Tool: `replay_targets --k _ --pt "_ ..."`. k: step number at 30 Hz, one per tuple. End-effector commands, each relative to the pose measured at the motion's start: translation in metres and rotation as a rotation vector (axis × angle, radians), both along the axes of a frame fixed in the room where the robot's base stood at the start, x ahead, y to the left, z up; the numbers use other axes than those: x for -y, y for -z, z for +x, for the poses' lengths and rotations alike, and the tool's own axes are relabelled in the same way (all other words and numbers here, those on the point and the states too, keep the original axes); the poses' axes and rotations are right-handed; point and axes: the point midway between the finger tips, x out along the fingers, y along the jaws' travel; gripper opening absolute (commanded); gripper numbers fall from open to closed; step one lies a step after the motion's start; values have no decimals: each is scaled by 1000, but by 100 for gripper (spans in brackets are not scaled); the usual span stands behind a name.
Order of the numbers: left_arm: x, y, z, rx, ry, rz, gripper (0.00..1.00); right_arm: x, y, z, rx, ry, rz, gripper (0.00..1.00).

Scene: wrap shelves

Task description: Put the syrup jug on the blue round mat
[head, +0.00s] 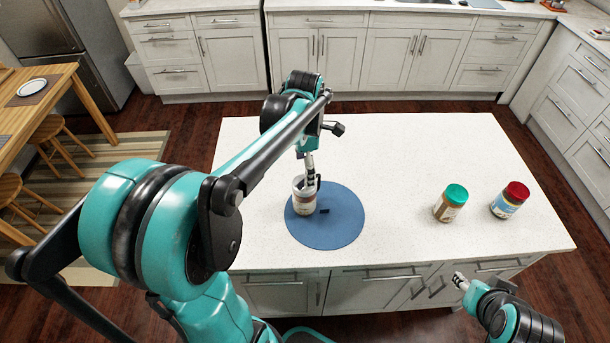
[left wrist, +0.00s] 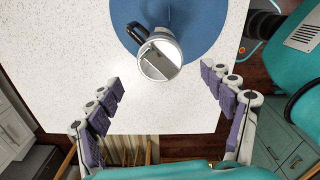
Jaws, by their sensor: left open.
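My left gripper (head: 311,172) is at the jug's upper part in the head view. In the left wrist view its fingers (left wrist: 161,85) are spread wide, with the jug ahead of the gap and clear of both pads. My right gripper (head: 460,282) is low, off the counter's front; its jaws are unclear.
A green-lidded jar (head: 450,204) and a red-lidded jar (head: 510,200) stand on the right of the white counter (head: 410,150). A small dark patch lies on the mat beside the jug. The counter between mat and jars is clear.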

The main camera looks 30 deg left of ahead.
Motion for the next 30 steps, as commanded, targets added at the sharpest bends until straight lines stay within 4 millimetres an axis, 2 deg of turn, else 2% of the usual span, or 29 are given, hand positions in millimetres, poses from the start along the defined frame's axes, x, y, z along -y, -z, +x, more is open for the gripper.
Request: replay_targets --k 5,8,13,21,25,30 --pt "9 -10 -8 36 142 11 81 0 -1 0 0 0 0 40" --pt "22 -17 -21 96 380 38 81 0 -1 0 0 0 0 40" --pt "50 -24 -50 215 922 146 81 0 -1 0 0 0 0 40" --pt "84 -18 -92 325 1746 445 81 0 -1 0 0 0 0 40" --pt "94 -12 -105 329 2022 590 81 0 -1 0 0 0 0 40" --pt "100 -7 -112 317 2200 699 81 0 -1 0 0 0 0 40"
